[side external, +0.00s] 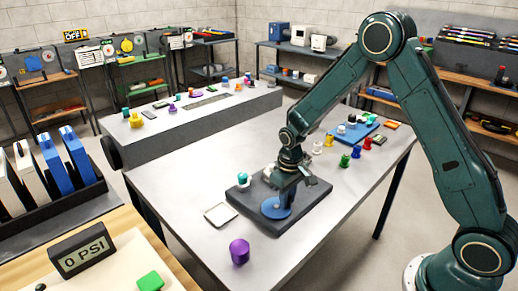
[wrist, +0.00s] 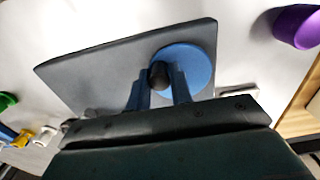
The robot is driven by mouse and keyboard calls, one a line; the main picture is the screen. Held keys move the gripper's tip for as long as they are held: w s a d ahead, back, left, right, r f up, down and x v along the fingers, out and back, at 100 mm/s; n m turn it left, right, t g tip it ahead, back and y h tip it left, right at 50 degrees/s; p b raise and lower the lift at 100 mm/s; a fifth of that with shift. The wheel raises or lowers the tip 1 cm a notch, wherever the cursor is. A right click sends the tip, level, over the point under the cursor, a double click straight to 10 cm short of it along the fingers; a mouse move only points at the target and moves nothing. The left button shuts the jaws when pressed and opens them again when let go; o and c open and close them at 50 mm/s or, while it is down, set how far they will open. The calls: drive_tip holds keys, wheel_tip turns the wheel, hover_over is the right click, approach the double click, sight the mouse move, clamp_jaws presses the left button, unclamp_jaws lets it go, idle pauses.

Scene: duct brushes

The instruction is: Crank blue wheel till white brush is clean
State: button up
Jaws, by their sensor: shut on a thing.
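The blue wheel (side external: 276,208) lies flat at the front of a dark base plate (side external: 296,217) on the grey table. It also shows in the wrist view (wrist: 200,65), with a dark upright knob (wrist: 157,75) near its left side. My gripper (side external: 283,188) is low over the wheel, its two blue fingers (wrist: 159,88) shut on the knob. My gripper partly hides the wheel's far side in the side view.
A purple cup (side external: 239,251) and a white square tray (side external: 221,214) are near the plate. Several small coloured pieces and a blue board (side external: 355,132) are at the table's far right.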

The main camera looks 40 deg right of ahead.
drive_tip(key=shift+d+f, duration=0.1)
drive_tip(key=shift+w+d, duration=0.25)
drive_tip(key=shift+w, duration=0.05)
drive_tip(key=shift+w+d+f, duration=0.1)
idle(0.4)
drive_tip(key=shift+w+d, duration=0.1)
drive_tip(key=shift+w, duration=0.3)
drive_tip(key=shift+w, duration=0.1)
drive_tip(key=shift+w, duration=0.6)
drive_tip(key=shift+r, duration=0.2)
drive_tip(key=shift+w, duration=0.15)
